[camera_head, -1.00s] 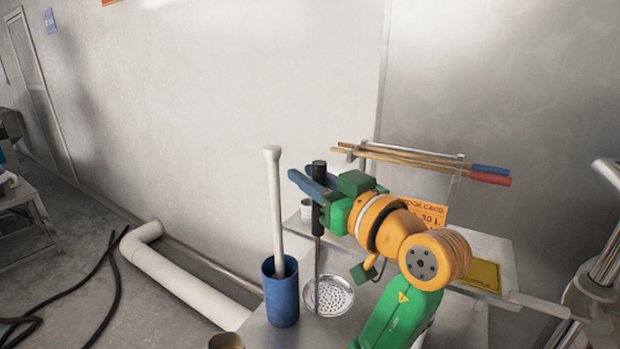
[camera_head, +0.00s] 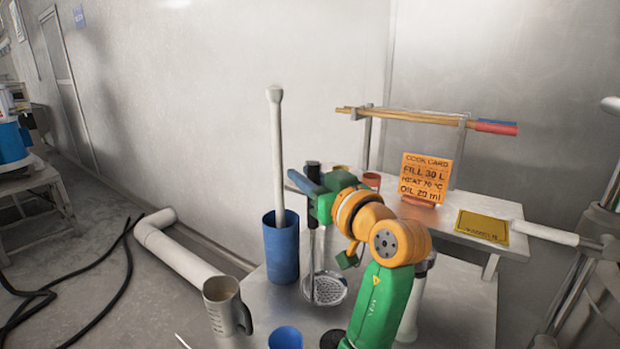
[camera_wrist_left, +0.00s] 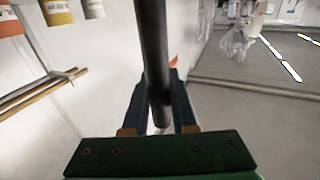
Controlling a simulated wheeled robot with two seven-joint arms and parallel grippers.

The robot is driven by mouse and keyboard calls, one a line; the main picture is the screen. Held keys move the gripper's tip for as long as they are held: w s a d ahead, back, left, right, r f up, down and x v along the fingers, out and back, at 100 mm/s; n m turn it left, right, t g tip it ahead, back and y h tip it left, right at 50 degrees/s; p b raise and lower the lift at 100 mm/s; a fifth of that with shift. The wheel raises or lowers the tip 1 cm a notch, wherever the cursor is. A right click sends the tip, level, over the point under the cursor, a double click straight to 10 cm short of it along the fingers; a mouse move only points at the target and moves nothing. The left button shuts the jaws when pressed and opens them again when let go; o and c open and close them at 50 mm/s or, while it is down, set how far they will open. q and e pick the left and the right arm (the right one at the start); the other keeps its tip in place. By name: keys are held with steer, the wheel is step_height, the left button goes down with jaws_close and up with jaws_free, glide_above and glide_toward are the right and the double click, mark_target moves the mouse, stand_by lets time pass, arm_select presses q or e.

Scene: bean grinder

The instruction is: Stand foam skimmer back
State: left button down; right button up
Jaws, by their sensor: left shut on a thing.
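The foam skimmer has a dark upright handle (camera_head: 313,168) and a round perforated head (camera_head: 328,289) at its lower end. My left gripper (camera_head: 311,186) is shut on the handle near its top. The left wrist view shows the dark handle (camera_wrist_left: 153,50) between the blue fingers (camera_wrist_left: 160,108). The skimmer hangs roughly upright, with its head just right of a tall blue container (camera_head: 281,250). I cannot tell whether the head touches the metal table (camera_head: 455,300). A white pole (camera_head: 276,150) stands in the blue container. My right gripper is not in view.
A metal mug (camera_head: 222,303) and a blue cup (camera_head: 285,338) stand near the front. Behind are an orange cook card (camera_head: 424,178), a yellow plate (camera_head: 482,226) and a rack with rods (camera_head: 420,116). A white pipe (camera_head: 180,255) runs along the floor.

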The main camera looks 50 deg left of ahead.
arm_select(q)
steer(key=shift+f+b, duration=0.3)
steer(key=shift+f, duration=0.35)
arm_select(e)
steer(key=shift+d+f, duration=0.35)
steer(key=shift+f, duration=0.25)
arm_select(q)
steer(key=c, duration=0.6)
jaws_free()
steer(key=shift+d, duration=0.1)
steer(key=d, duration=0.2)
steer(key=d+b, duration=0.1)
steer(key=d, duration=0.1)
steer(key=s+d+b, duration=0.1)
steer(key=d, duration=0.2)
steer(key=shift+s, duration=0.1)
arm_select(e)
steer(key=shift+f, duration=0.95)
